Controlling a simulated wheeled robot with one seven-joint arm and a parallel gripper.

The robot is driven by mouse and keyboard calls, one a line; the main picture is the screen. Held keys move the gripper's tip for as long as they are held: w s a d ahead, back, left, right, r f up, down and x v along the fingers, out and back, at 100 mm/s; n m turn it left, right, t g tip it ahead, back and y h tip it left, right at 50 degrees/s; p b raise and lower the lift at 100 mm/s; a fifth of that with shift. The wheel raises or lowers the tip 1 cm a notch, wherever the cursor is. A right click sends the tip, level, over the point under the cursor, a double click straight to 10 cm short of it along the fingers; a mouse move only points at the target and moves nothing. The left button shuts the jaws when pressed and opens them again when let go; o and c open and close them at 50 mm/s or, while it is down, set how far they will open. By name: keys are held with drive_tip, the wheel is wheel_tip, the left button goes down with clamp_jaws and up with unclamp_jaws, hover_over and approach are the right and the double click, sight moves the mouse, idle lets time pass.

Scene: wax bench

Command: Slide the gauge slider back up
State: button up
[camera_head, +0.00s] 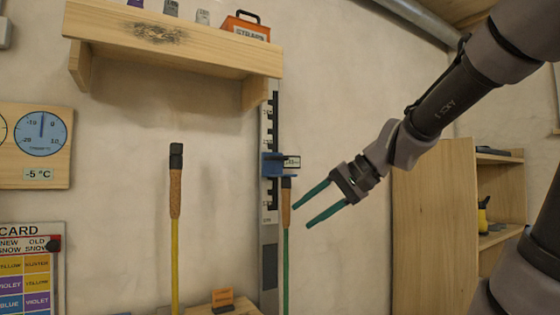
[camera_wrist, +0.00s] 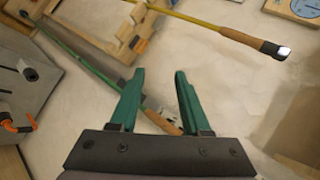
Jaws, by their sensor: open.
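The gauge (camera_head: 270,245) is a tall upright strip with black marks on the wall, below the shelf's right end. Its blue slider (camera_head: 268,164) sits partway along it, with a small dark-framed label at its right. My gripper (camera_head: 301,216) is open and empty, with green fingers pointing left, to the right of and lower than the slider. In the wrist view the open fingers (camera_wrist: 159,73) show plainly; I cannot make out the slider there.
A green pole (camera_head: 286,245) with a cork grip (camera_head: 286,205) stands right in front of the gauge, close to my fingertips. A yellow pole (camera_head: 175,260) stands farther left. A wooden shelf (camera_head: 170,45) overhangs above. A wooden cabinet (camera_head: 432,230) is at right.

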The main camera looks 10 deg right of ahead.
drive_tip(key=w+r+m+t+y, duration=0.1)
drive_tip(key=w+r+t+y, duration=0.1)
drive_tip(key=w+r+y, duration=0.4)
drive_tip(key=m+t+h, duration=0.1)
drive_tip(key=m+t, duration=0.2)
drive_tip(key=t, duration=0.3)
approach(281, 159)
drive_tip(key=x, duration=1)
drive_tip(key=shift+w+a+r, duration=0.15)
drive_tip(key=shift+w+a, duration=0.1)
clamp_jaws()
